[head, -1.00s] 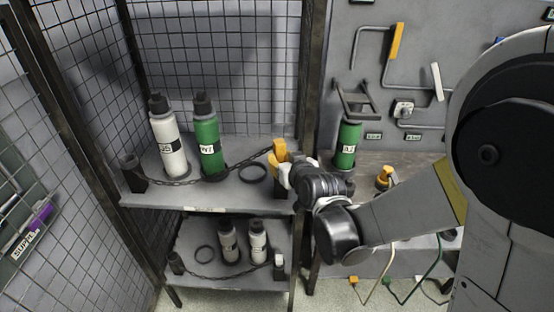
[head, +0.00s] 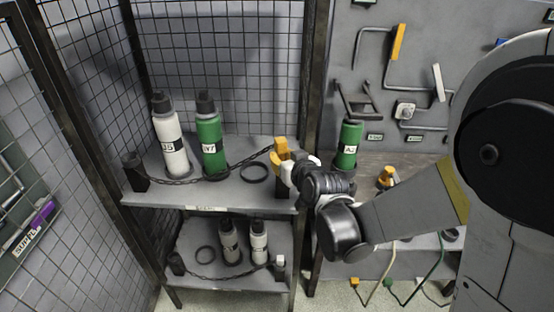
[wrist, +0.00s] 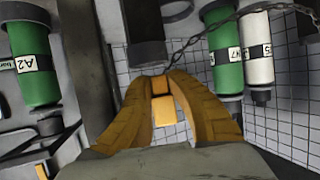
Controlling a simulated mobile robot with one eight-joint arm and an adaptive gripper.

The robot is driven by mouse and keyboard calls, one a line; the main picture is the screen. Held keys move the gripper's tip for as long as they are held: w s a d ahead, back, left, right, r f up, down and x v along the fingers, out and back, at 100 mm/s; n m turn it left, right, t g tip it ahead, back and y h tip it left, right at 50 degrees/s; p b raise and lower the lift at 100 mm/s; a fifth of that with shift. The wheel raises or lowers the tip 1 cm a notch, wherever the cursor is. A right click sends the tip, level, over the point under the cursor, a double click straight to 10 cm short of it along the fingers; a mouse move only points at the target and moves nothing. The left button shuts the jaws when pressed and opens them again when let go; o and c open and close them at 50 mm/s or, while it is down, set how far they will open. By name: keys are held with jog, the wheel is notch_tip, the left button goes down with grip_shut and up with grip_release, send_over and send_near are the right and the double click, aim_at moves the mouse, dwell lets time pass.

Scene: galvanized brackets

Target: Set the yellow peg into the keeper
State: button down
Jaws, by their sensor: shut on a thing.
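My gripper (head: 281,152) is at the right front corner of the upper cage shelf. In the wrist view its yellow fingers (wrist: 165,88) are shut on the yellow peg (wrist: 168,112), which shows between them. In the head view the peg is hard to tell from the yellow fingers. The keeper, a dark post (head: 283,189), stands on the shelf just below the fingertips. It also appears as a dark block (wrist: 146,28) straight ahead of the fingertips in the wrist view. Whether the peg's end touches the keeper is hidden.
A chain (head: 238,164) runs from the left dark post (head: 134,168) to the fingertips, in front of a white bottle (head: 170,145) and a green bottle (head: 211,145). A black ring (head: 254,173) lies on the shelf. A cage upright (head: 313,90) stands close right of my gripper.

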jog(key=shift+w+d+f+b, duration=0.3)
jog(key=shift+f+b, duration=0.1)
jog(key=shift+f, duration=0.15)
jog(key=shift+w+d+f+b, duration=0.15)
jog(key=shift+d+f+b, duration=0.15)
jog(key=shift+f, duration=0.25)
jog(key=shift+s+f+b, duration=0.25)
jog(key=shift+f+b, duration=0.8)
jog(key=shift+b, duration=0.05)
jog(key=c, duration=1.3)
grip_release()
jog(key=shift+o, duration=0.2)
jog(key=shift+s, duration=0.1)
jog(key=s+d+r, duration=0.1)
jog(key=s+r, duration=0.3)
jog(key=s, duration=0.2)
jog(key=shift+s+d+r+t, duration=0.15)
jog(key=shift+s+r+t, duration=0.25)
